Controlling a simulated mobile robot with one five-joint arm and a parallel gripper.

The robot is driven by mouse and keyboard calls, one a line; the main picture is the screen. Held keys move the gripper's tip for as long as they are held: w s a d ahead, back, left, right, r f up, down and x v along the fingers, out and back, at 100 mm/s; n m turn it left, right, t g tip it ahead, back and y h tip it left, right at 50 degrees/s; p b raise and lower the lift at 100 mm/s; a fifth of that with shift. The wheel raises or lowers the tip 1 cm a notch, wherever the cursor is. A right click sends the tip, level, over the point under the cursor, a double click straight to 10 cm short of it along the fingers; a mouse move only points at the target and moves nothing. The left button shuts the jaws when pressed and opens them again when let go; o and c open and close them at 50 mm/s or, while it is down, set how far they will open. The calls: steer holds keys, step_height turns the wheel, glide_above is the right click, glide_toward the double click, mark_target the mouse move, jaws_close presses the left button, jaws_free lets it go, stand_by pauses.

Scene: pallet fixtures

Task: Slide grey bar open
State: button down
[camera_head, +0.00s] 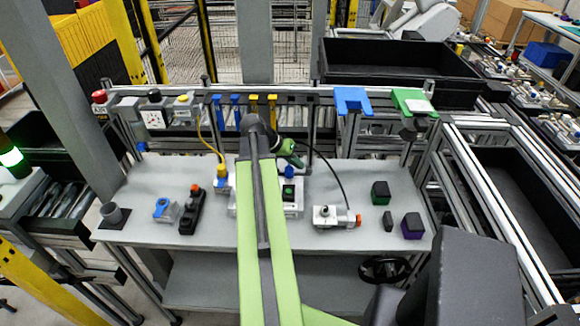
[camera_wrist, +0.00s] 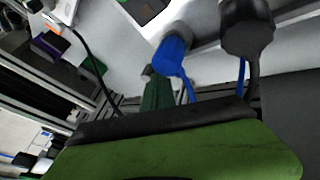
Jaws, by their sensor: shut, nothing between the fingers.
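My gripper (camera_head: 298,161) is at the end of my green arm, above the back middle of the grey worktable (camera_head: 215,235), with its tip close to a blue knob (camera_head: 289,172). It is shut and empty. The knob stands behind a white fixture with a dark panel and green button (camera_head: 288,190). My arm hides much of that fixture. In the wrist view a blue part (camera_wrist: 173,52) shows near the middle, and my green body fills the bottom. No grey bar can be singled out with certainty in either view.
A white device with an orange end (camera_head: 335,216) lies to the right, with a black cable arching to it. A black device (camera_head: 192,210) lies left. A rail frame runs behind.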

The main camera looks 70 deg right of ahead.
mark_target(309, 167)
steer(key=shift+s+d+f, duration=0.2)
steer(key=shift+f, duration=0.2)
steer(key=shift+s+d, duration=0.2)
steer(key=shift+s, duration=0.4)
steer(key=shift+s+d, duration=0.2)
steer(key=shift+s, duration=0.35)
steer(key=shift+r, duration=0.1)
